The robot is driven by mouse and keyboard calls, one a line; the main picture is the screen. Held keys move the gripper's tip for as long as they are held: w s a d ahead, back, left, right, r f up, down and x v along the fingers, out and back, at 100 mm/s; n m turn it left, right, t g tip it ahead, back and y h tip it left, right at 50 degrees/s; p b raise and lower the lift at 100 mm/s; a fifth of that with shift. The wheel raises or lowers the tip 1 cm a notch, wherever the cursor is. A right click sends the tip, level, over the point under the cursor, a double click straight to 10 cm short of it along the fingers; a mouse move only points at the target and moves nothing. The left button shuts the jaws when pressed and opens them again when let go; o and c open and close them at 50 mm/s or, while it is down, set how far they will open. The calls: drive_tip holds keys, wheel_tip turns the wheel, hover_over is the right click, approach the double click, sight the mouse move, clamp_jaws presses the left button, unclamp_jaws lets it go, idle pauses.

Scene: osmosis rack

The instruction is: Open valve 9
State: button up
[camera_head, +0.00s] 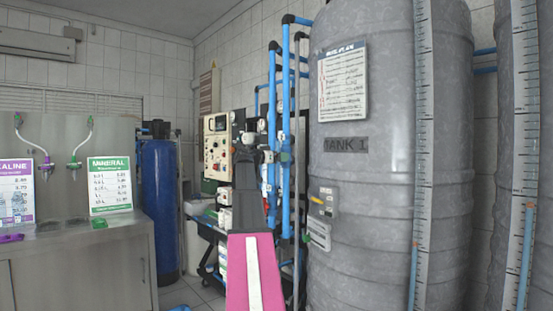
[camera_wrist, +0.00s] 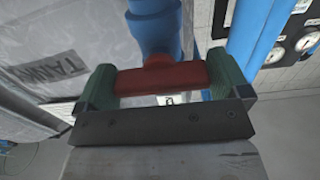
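A red valve handle (camera_wrist: 160,78) sits on a blue pipe (camera_wrist: 155,25) in the wrist view, lying crosswise. My gripper (camera_wrist: 162,88) has its two green fingers wide apart, near the ends of its dark palm, with the handle spanning between them. The handle's ends meet the fingers in the picture; I cannot tell whether they touch. A small white tag (camera_wrist: 170,99) shows below the handle, its number unreadable. In the head view my arm reaches toward the blue pipes, and the handle cannot be made out there.
A grey tank (camera_head: 375,220) marked TANK 1 stands close to the right of the pipes (camera_head: 285,120). A control panel (camera_head: 217,147) and a blue cylinder (camera_head: 160,205) stand to the left. A steel counter (camera_head: 75,262) is at far left. Gauges (camera_wrist: 308,41) show at the wrist view's upper right.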

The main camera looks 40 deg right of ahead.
drive_tip(key=c, duration=0.4)
drive_tip(key=shift+o, duration=0.2)
drive_tip(key=shift+n, duration=0.4)
drive_tip(key=n, duration=0.3)
drive_tip(key=shift+n, duration=0.3)
drive_tip(key=n, duration=0.3)
drive_tip(key=shift+n, duration=0.4)
drive_tip(key=n, duration=0.5)
drive_tip(key=shift+n, duration=2.4)
